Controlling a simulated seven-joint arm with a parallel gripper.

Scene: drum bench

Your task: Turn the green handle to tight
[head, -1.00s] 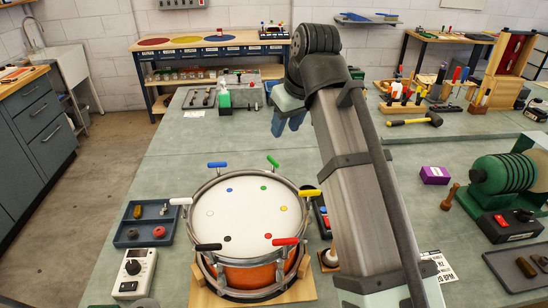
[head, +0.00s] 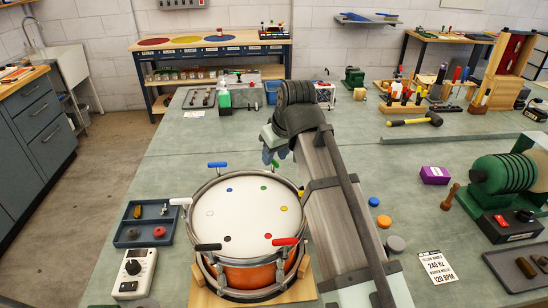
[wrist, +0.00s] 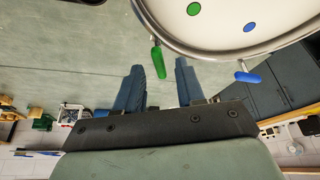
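The drum (head: 240,207) has a white head, an orange shell and coloured handles around its rim. The green handle (wrist: 158,61) stands out from the rim in the wrist view, beside the blue handle (wrist: 248,76). My gripper (wrist: 160,68) is open and empty, its two blue fingers spread apart. The green handle appears in the gap between the fingertips; I cannot tell whether they touch it. In the head view my gripper (head: 269,156) is at the drum's far rim, and the green handle is mostly hidden near it.
The blue handle (head: 217,165), white handle (head: 181,201), black handle (head: 208,247) and red handle (head: 285,241) ring the drum. A parts tray (head: 128,237) and a dial meter (head: 134,268) lie left.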

